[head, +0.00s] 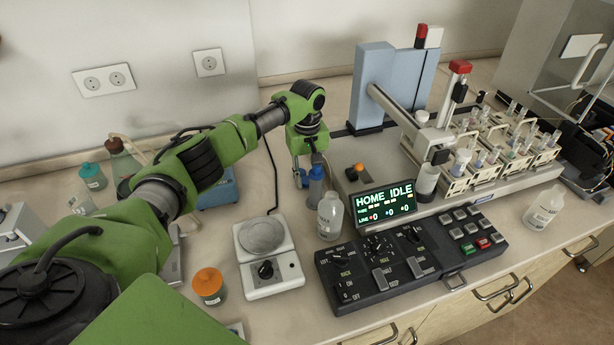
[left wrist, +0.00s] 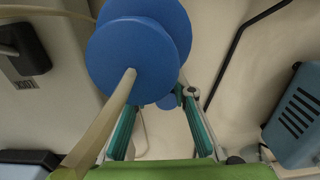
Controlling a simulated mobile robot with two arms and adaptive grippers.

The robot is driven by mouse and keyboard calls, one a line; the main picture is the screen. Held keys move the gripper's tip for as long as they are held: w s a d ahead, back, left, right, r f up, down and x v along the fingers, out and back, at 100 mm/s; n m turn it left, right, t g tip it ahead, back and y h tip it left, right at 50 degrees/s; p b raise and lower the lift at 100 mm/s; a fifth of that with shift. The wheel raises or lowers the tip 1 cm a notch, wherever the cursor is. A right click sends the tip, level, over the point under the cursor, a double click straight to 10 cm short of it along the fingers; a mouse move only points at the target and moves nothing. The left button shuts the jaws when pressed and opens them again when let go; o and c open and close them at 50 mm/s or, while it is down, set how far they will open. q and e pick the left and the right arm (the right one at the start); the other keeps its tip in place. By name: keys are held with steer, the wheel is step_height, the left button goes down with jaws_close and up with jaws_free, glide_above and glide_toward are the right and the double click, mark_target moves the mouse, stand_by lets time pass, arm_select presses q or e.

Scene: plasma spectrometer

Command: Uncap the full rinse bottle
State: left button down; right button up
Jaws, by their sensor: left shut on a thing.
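My left gripper (head: 306,178) points down behind the control panel, shut on a blue cap-like piece (head: 316,188). In the left wrist view this blue piece (left wrist: 135,62) shows as broad round discs with a pale tube running from it to the lower left; the left gripper's teal fingers (left wrist: 165,115) are partly hidden by it. A translucent bottle (head: 330,217) stands upright just in front of the blue piece, with no cap visible on it. Another translucent bottle (head: 543,211) stands at the right. I cannot tell which bottle is full. My right gripper is not in view.
A hotplate (head: 265,236) and an orange-lidded jar (head: 209,287) are left of the control panel (head: 380,270). The display (head: 385,208) reads HOME IDLE. The autosampler and its vial racks (head: 490,165) fill the back right.

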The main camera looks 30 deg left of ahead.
mark_target(307, 181)
arm_select(q)
steer(key=shift+f, duration=0.15)
steer(key=c, duration=1.7)
jaws_free()
step_height(307, 181, up, 13)
steer(key=shift+f+b, duration=0.2)
steer(key=shift+b, duration=0.6)
